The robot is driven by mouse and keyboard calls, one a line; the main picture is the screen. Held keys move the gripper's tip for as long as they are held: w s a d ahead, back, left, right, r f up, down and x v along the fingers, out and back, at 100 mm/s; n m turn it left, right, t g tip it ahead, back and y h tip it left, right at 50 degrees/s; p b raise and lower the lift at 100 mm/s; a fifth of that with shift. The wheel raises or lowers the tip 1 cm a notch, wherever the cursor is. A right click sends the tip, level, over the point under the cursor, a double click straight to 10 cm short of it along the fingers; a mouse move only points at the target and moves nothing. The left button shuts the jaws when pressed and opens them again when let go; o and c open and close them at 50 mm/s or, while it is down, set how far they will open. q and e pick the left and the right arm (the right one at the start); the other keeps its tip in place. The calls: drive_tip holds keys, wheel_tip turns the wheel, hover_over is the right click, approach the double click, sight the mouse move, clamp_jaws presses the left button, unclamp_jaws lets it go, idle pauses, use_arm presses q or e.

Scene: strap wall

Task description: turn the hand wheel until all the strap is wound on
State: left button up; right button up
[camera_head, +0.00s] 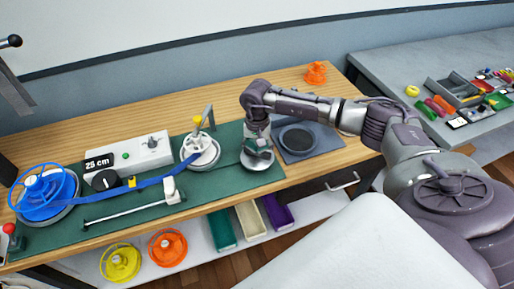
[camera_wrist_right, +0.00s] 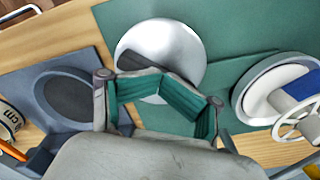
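The blue hand wheel (camera_head: 42,188) sits on a blue reel at the left end of the green mat. A blue strap (camera_head: 130,187) runs from it to a white spoked wheel (camera_head: 201,153) at mid-mat. That white wheel also shows at the right edge of the right wrist view (camera_wrist_right: 300,112), with blue strap at its hub. My right gripper (camera_head: 258,158) is over a white disc at the mat's right end. In the right wrist view, its green-padded fingers (camera_wrist_right: 162,76) meet at the tips in front of the white disc (camera_wrist_right: 180,48), with nothing visible between them. My left gripper is out of view.
A white box (camera_head: 135,152) with a "25 cm" display stands behind the strap. A grey post (camera_head: 208,115) rises behind the white wheel. A grey tray with a dark round patch (camera_head: 298,139) lies right. Yellow (camera_head: 120,262) and orange (camera_head: 167,247) wheels are on the lower shelf.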

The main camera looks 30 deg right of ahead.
drive_tip(key=shift+d+r, duration=0.1)
drive_tip(key=shift+d, duration=0.05)
idle(0.3)
drive_tip(key=shift+w+r+p, duration=0.15)
drive_tip(key=shift+r+p, duration=0.4)
drive_tip(key=shift+r, duration=0.3)
wheel_tip(320, 180, up, 14)
drive_tip(key=p, duration=0.6)
drive_tip(key=shift+p, duration=0.4)
drive_tip(key=shift+r+b, duration=0.1)
drive_tip(key=shift+b, duration=0.2)
drive_tip(key=shift+r, duration=0.1)
wheel_tip(320, 180, up, 12)
idle(0.6)
